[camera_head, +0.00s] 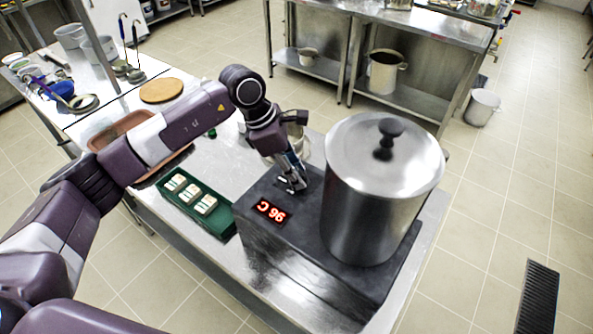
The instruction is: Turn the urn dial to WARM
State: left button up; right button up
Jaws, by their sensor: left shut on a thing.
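The urn (375,205) is a large steel pot with a steel lid and black knob, standing on a dark base unit (290,245). My left gripper (293,184) points down at the top of the base, between the display and the back edge, left of the pot. It is shut on the urn dial, which the fingers mostly hide. I cannot read the dial's markings or its setting. My right gripper is not in view.
A green tray (226,229) with several small white-topped boxes lies left of the base. A brown tray (97,140) sits partly behind my arm. A round wooden board (161,90) lies farther back. A metal jug (300,146) stands behind my gripper.

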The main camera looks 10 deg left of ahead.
pick_arm(q)
jog(key=shift+f+n+t+b, duration=0.2)
jog(key=shift+n+t+b, duration=0.1)
jog(key=shift+n+b, duration=0.75)
jog(key=n+t+y+b, duration=0.1)
jog(key=n+b, duration=0.2)
jog(key=b, duration=0.1)
jog(key=n+t+b, duration=0.1)
jog(key=n+b, duration=0.2)
jog(key=b, duration=0.1)
jog(key=shift+s+d+n+y, duration=0.15)
jog(key=shift+d+n+y, duration=0.1)
jog(key=shift+y, duration=0.15)
jog(key=shift+r+n+t+y+b, duration=0.15)
jog(key=shift+n+y+b, duration=0.15)
jog(key=shift+n+b, duration=0.5)
jog(key=shift+r+n+t+y+b, duration=0.15)
jog(key=shift+n+y+b, duration=0.15)
jog(key=shift+n+b, duration=0.5)
jog(key=o, duration=1.1)
jog(key=shift+f, duration=0.1)
jog(key=v, duration=1.2)
